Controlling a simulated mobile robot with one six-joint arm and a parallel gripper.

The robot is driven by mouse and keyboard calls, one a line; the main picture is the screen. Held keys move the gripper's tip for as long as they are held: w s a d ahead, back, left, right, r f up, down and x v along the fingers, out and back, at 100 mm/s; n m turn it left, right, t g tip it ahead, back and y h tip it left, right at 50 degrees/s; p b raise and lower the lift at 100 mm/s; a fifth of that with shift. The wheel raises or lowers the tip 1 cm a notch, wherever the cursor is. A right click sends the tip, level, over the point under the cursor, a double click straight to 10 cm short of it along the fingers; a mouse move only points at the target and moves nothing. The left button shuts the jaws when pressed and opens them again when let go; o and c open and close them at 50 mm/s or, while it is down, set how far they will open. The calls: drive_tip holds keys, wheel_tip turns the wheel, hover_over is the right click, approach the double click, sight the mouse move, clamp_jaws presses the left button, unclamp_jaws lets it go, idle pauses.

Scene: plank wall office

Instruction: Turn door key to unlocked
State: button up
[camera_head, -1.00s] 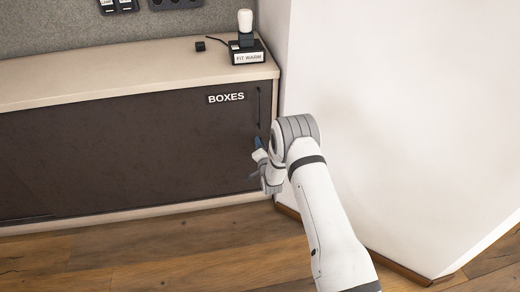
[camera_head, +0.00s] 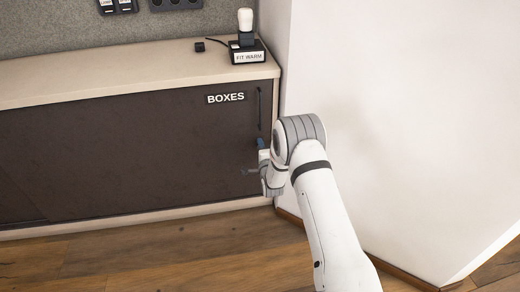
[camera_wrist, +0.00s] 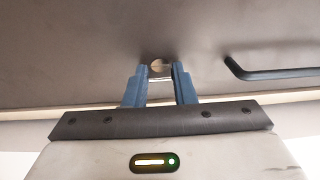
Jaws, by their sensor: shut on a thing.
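The dark brown door (camera_head: 120,150) labelled BOXES is closed on the low cabinet. In the wrist view, a small silver round piece, the key in its lock (camera_wrist: 160,66), shows on the door face (camera_wrist: 110,50). The blue fingers of my gripper (camera_wrist: 160,74) are shut on it, one at each side. I cannot tell the key's exact angle. In the head view my gripper (camera_head: 262,146) is at the door's right side, below the black bar handle (camera_head: 259,108); the key is hidden there by my gripper and arm.
The handle (camera_wrist: 270,73) is just right of my fingers in the wrist view. A white wall (camera_head: 410,110) stands close to the right. On the cabinet top (camera_head: 120,75) is a FIT WARM stand (camera_head: 248,56) with a white bulb-like piece. The wooden floor in front is clear.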

idle(0.4)
drive_tip(key=o, duration=1)
drive_tip(key=shift+p+v, duration=1.25)
drive_tip(key=shift+v, duration=2.65)
